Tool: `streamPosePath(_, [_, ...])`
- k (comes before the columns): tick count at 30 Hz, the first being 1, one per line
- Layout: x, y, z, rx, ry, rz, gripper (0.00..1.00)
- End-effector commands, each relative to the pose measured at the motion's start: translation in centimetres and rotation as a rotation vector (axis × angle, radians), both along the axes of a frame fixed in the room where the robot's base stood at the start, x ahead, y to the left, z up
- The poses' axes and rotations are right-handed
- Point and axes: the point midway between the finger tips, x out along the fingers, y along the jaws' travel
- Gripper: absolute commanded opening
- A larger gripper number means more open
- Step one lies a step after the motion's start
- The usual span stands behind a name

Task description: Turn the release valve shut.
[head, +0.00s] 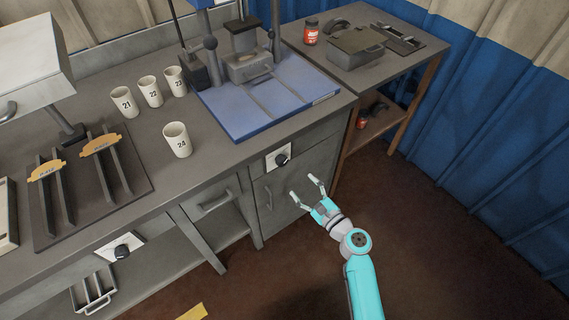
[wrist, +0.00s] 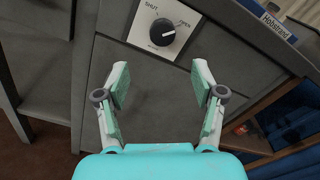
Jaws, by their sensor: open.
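The release valve is a round black knob (head: 282,160) on a white plate on the front of the bench, below the blue press base. In the wrist view the knob (wrist: 162,32) sits on its plate (wrist: 140,33), with SHUT printed at upper left and OPEN at right. A small pale mark shows on the knob's right part, toward the OPEN side; its exact angle is hard to read. My gripper (head: 304,188) is open and empty, below and right of the knob and apart from it. In the wrist view the knob lies beyond the spread fingers (wrist: 160,82).
Several numbered cups (head: 177,140) stand on the bench. A side table (head: 380,62) stands at right. The floor around my arm is clear.

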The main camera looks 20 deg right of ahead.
Motion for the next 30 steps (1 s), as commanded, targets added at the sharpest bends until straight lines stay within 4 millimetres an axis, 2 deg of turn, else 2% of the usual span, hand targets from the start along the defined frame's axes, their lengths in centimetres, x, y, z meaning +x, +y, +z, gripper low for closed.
streamPosePath(8, [2.3,0.5,0.4,0.025,-0.006,0.007,0.68])
streamPosePath(21, [9.2,2.7,0.4,0.023,-0.005,0.005,0.68])
streamPosePath(30, [10.7,3.2,0.3,0.023,-0.005,0.004,0.68])
